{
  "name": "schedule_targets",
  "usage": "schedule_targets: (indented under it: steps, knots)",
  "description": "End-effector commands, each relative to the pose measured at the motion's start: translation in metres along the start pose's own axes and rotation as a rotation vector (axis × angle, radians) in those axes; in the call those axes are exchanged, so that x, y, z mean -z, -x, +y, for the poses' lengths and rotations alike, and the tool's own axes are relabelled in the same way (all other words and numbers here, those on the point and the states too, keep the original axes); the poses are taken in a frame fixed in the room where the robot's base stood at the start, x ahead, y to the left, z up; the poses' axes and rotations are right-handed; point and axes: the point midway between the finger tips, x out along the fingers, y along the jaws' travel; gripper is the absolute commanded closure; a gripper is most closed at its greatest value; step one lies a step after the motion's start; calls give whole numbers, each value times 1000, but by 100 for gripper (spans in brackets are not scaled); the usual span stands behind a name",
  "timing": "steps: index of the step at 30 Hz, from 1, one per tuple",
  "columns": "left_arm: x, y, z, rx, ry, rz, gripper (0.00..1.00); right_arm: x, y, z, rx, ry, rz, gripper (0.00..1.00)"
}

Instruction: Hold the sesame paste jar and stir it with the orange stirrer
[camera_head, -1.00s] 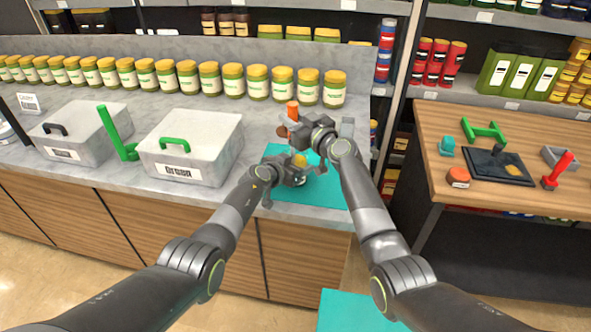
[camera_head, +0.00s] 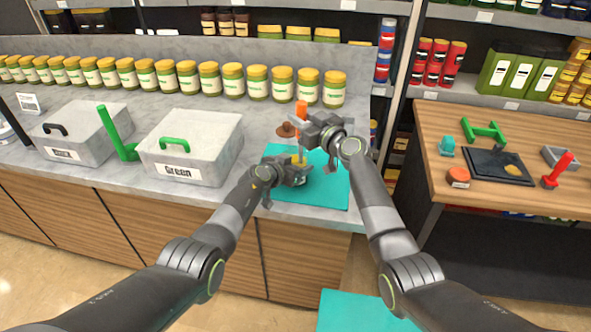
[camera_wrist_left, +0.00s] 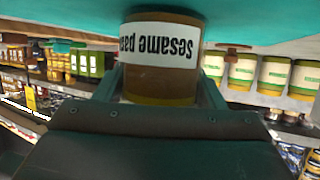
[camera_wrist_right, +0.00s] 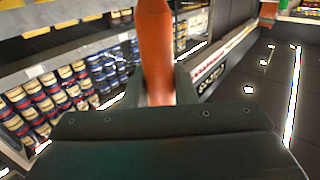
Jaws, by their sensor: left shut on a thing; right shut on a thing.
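The sesame paste jar (camera_head: 300,161) stands over the teal mat (camera_head: 330,190), mostly hidden by my left gripper (camera_head: 297,176). In the left wrist view its white label (camera_wrist_left: 160,45) reads "sesame pa…" upside down, and the fingers close on both its sides. My right gripper (camera_head: 308,133) is shut on the orange stirrer (camera_head: 301,108), held roughly upright above the jar. The stirrer's orange handle (camera_wrist_right: 157,50) also shows between the fingers in the right wrist view. A thin shaft runs down towards the jar's mouth; I cannot tell how deep its tip is.
A brown lid-like disc (camera_head: 286,130) lies on the counter just left of my right gripper. Grey boxes, one with a green handle (camera_head: 175,142), stand to the left. A row of yellow-lidded jars (camera_head: 210,78) lines the back. A side table (camera_head: 450,193) is at right.

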Motion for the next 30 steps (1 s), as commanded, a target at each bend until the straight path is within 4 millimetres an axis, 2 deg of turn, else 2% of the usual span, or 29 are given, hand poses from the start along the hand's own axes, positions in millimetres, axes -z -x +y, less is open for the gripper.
schedule_targets:
  steps: [7,16,30]
  knots:
    - [0,0,0,0,0,0,70,1,-2,0,1,-2,1,100]
    - [0,0,0,0,0,1,70,1,-19,0,2,-3,1,100]
    - [0,0,0,0,0,1,70,0,-21,-5,2,-3,2,100]
